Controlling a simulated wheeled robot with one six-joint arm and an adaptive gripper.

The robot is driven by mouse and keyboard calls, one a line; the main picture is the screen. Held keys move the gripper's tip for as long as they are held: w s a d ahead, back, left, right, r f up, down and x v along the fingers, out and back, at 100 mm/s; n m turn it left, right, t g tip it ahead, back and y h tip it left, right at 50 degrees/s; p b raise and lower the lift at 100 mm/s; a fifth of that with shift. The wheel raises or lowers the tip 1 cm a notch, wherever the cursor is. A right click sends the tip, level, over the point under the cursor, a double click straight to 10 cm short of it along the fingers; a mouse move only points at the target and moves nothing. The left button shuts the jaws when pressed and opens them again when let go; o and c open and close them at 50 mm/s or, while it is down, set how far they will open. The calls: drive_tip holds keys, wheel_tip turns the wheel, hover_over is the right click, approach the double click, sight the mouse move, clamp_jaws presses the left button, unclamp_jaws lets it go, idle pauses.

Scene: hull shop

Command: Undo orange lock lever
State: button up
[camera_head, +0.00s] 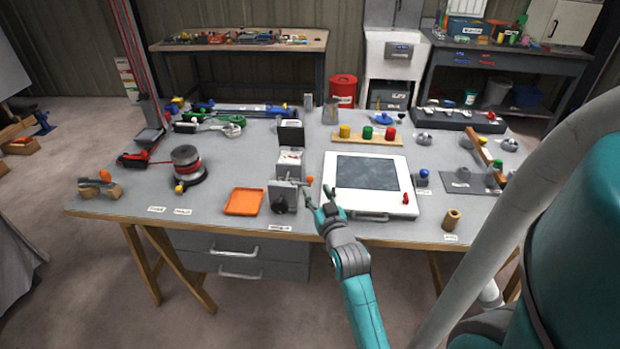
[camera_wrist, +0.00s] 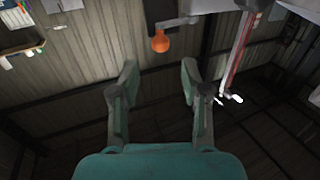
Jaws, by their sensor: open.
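A lever with an orange knob (camera_head: 309,180) sticks out to the right from a small grey device (camera_head: 284,197) near the table's front edge. In the wrist view the orange knob (camera_wrist: 160,42) hangs at the end of a grey lever arm (camera_wrist: 180,21), ahead of my fingers and in line with the gap between them. My gripper (camera_head: 318,192) is close to the knob, just in front of and to its right. In the wrist view its two fingers (camera_wrist: 159,72) are spread, with nothing between them. I cannot tell the exact distance to the knob.
An orange tray (camera_head: 232,211) lies left of the device. A white panel with a dark screen (camera_head: 368,171) lies right of my gripper. A cable reel (camera_head: 187,165) and another orange-knobbed piece (camera_head: 105,177) are farther left. A wooden cylinder (camera_head: 451,219) stands at the front right.

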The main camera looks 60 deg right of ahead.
sight(311, 180)
drive_tip(key=x, duration=0.7)
drive_tip(key=shift+w+d, duration=0.15)
drive_tip(key=shift+w, duration=0.05)
drive_tip(key=shift+c, duration=0.3)
clamp_jaws()
